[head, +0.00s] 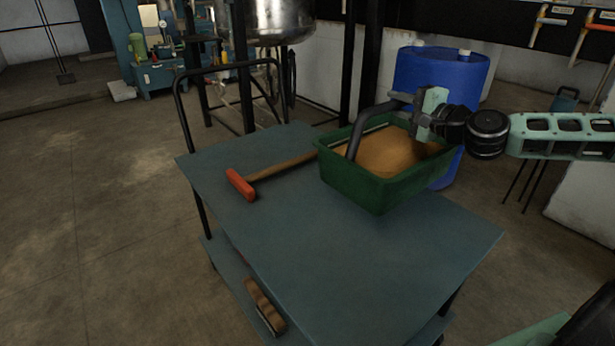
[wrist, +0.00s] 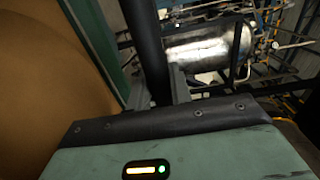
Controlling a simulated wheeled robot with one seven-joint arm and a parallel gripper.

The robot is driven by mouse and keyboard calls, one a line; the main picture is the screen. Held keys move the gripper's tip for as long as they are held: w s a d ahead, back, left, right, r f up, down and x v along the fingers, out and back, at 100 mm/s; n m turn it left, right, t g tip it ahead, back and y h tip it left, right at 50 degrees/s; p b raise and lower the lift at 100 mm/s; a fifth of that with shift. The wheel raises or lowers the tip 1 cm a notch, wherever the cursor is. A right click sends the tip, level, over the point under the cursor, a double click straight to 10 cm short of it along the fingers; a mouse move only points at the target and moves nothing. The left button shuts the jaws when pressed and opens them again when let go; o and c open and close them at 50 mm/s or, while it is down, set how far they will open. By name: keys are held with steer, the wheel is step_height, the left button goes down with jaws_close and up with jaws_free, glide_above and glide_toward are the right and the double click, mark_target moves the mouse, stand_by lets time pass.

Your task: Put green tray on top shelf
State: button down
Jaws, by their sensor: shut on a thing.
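The green tray (head: 375,192) is at the far right side of the blue-grey cart's top shelf (head: 330,255). Its inside is brown, and its right end reaches past the shelf edge. I cannot tell whether its underside touches the shelf. My gripper (head: 402,108) is above the tray's far side, shut on its dark curved handle (head: 362,133). In the wrist view, the dark handle bar (wrist: 146,45) runs between the fingers, with the tray's green wall (wrist: 92,35) and brown inside (wrist: 45,85) at the left.
A hammer with a red head (head: 240,184) lies on the top shelf, its handle end close to the tray. A brush (head: 265,305) lies on the lower shelf. A blue barrel (head: 440,75) stands behind the tray. The front of the top shelf is clear.

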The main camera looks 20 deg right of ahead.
mark_target(430, 160)
steer(key=shift+w+a, duration=0.1)
steer(key=shift+w, duration=0.15)
steer(key=shift+f+b, duration=1.15)
steer(key=shift+f, duration=3.75)
steer(key=c, duration=1.3)
jaws_free()
steer(key=shift+s+f, duration=0.1)
steer(key=shift+f, duration=0.1)
steer(key=shift+o, duration=0.2)
steer(key=shift+r, duration=0.15)
steer(key=v, duration=1.2)
steer(key=shift+p, duration=0.3)
